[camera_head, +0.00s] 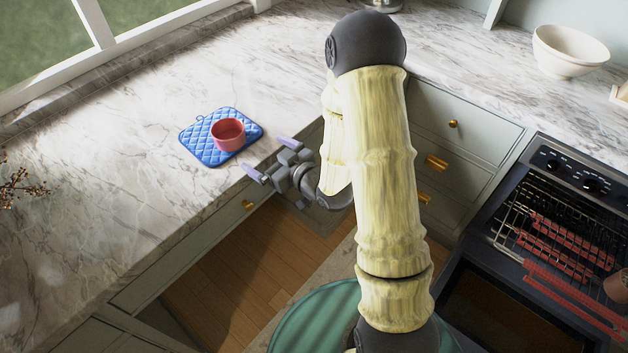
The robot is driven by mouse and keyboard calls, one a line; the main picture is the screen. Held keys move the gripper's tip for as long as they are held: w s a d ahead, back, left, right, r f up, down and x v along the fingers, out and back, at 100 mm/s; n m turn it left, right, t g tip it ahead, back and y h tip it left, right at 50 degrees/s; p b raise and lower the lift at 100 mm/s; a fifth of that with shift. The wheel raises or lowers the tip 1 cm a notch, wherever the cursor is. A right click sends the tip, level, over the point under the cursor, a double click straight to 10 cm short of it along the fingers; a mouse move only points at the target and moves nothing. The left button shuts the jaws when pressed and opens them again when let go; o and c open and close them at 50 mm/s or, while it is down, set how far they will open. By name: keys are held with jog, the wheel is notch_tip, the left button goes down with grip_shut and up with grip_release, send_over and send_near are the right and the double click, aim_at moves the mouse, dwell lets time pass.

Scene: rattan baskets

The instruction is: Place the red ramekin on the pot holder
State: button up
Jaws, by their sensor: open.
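The red ramekin (228,134) stands upright on the blue quilted pot holder (205,151) on the marble counter. It sits near the middle of the pot holder, slightly to the right. My gripper (268,158) is at the counter's front edge, to the lower right of the ramekin and apart from it. Its two fingers are spread, with nothing between them. The arm hides part of the counter behind it.
The marble counter (110,165) is clear to the left of the pot holder. A white bowl (568,52) stands on the right counter. An oven with a wire rack (545,235) is at the right. Drawers with brass handles (436,162) lie below the counter.

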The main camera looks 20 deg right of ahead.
jog(key=s+d+m+g+h, duration=0.3)
jog(key=s+d+g+h, duration=0.15)
jog(key=d+h, duration=0.3)
jog(key=s+d+r+m+g, duration=0.1)
jog(key=s+m+g, duration=0.1)
jog(key=s, duration=0.4)
jog(key=s+d+r+m+g+h, duration=0.1)
jog(key=s+r+m+g, duration=0.1)
jog(key=s+g, duration=0.2)
jog(key=s, duration=0.3)
jog(key=shift+s+d+g, duration=0.15)
jog(key=shift+d+g, duration=0.2)
jog(key=shift+d, duration=0.05)
